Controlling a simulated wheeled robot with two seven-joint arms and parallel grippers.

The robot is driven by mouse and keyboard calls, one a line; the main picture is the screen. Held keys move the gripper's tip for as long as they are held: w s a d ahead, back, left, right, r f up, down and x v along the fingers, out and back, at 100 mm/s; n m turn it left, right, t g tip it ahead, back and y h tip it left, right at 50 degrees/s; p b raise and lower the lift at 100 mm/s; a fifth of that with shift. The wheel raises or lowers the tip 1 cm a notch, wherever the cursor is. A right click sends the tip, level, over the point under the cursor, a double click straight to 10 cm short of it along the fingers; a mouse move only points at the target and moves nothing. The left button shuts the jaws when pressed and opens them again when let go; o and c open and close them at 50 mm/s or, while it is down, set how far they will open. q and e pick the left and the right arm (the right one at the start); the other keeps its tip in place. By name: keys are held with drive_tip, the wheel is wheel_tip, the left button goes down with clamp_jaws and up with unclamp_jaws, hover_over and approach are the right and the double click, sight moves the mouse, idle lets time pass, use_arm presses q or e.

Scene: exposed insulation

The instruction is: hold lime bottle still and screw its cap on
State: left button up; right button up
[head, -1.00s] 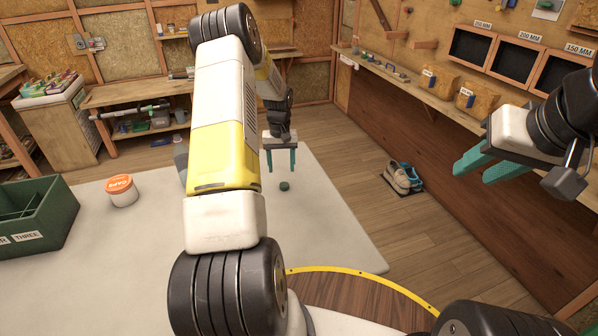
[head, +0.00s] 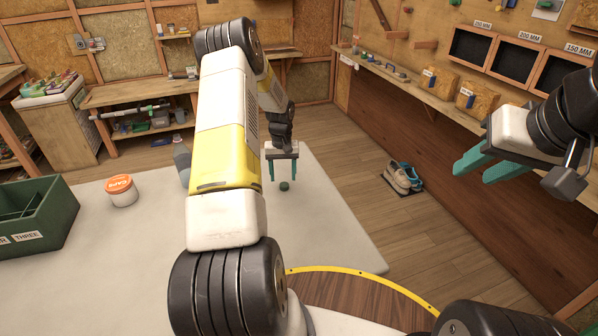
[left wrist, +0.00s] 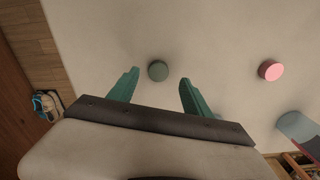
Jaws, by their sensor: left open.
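A small dark green cap (head: 284,186) lies on the pale worktop. It also shows in the left wrist view (left wrist: 158,70), in line with the gap between my left fingers. My left gripper (head: 284,179) is open, pointing down above this cap, with nothing in it. A grey-blue bottle (head: 182,162) stands left of my left arm, partly hidden by it. A bottle in that colour shows at the right of the left wrist view (left wrist: 298,128). No clearly lime-coloured bottle is visible. My right gripper (head: 490,168) is open and empty, raised at the right, away from the worktop.
A pink cap (left wrist: 270,70) lies on the worktop; my arm hides it in the head view. A white jar with an orange lid (head: 122,191) and a green crate (head: 45,218) stand at left. Shoes (head: 404,178) lie on the floor. The worktop's right part is clear.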

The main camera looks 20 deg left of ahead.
sight(284, 185)
use_arm(q)
wheel_tip(284, 185, down, 4)
drive_tip(key=shift+w+d+r, duration=0.1)
clamp_jaws()
idle(0.4)
